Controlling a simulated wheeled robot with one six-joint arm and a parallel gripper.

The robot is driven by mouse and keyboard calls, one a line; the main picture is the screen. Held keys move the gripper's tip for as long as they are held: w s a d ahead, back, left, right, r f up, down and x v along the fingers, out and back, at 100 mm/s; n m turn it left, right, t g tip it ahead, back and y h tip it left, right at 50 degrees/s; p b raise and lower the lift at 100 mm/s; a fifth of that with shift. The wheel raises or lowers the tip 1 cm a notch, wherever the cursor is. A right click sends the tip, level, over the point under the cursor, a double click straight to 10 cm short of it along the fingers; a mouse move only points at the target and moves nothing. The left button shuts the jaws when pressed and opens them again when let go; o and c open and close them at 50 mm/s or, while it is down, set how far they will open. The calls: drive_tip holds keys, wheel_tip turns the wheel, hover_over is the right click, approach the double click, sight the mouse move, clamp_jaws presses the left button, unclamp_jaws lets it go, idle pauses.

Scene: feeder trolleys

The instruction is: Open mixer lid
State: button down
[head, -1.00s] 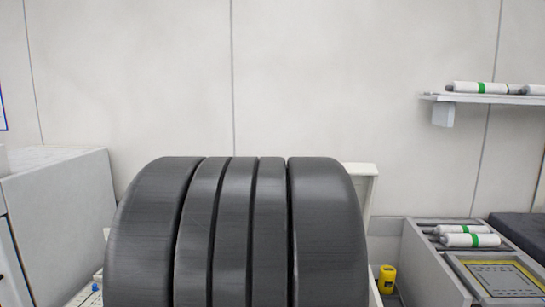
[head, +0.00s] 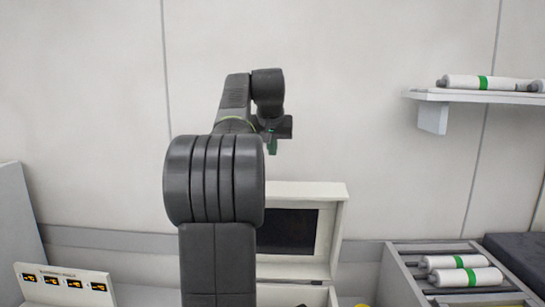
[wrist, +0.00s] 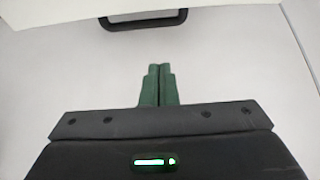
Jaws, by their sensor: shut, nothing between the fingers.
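My gripper (head: 272,143) is high in front of the back wall in the head view, at the end of my raised arm. In the wrist view its two green fingers (wrist: 159,70) are shut together with nothing between them. A dark bar handle (wrist: 145,21) is on the edge of a white panel at the top of the wrist view, ahead of the fingertips and apart from them. In the head view a white unit with a dark recessed panel (head: 288,232) stands below and behind my arm, partly hidden. I cannot tell for sure which part is the mixer lid.
A tray of white rollers with green bands (head: 468,277) is at the right. A wall shelf (head: 435,96) with similar rollers is above it. A panel with several small orange displays (head: 65,283) is at the lower left. The wall area around my gripper is clear.

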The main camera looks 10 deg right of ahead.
sight(271, 189)
drive_tip(key=p+x, duration=0.1)
drive_tip(key=x, duration=0.8)
drive_tip(key=shift+f, duration=0.1)
drive_tip(key=s, duration=0.3)
drive_tip(key=shift+s+a+f, duration=0.1)
drive_tip(key=shift+s+a, duration=0.05)
drive_tip(key=shift+a, duration=0.25)
drive_tip(key=shift+s+a+f, duration=0.15)
drive_tip(key=shift+s+f, duration=0.1)
drive_tip(key=shift+s, duration=0.15)
drive_tip(key=shift+s+a+f+b, duration=0.1)
drive_tip(key=shift+s+f+b, duration=0.2)
drive_tip(key=shift+b, duration=0.2)
drive_tip(key=shift+t+h, duration=0.3)
drive_tip(key=shift+t, duration=0.5)
drive_tip(key=s+b, duration=0.1)
drive_tip(key=s+a+b, duration=0.1)
drive_tip(key=s+b, duration=0.3)
drive_tip(key=shift+s+a+f, duration=0.15)
drive_tip(key=shift+a+f, duration=0.1)
drive_tip(key=shift+f, duration=0.1)
drive_tip(key=shift+s+r, duration=0.1)
drive_tip(key=shift+r, duration=0.05)
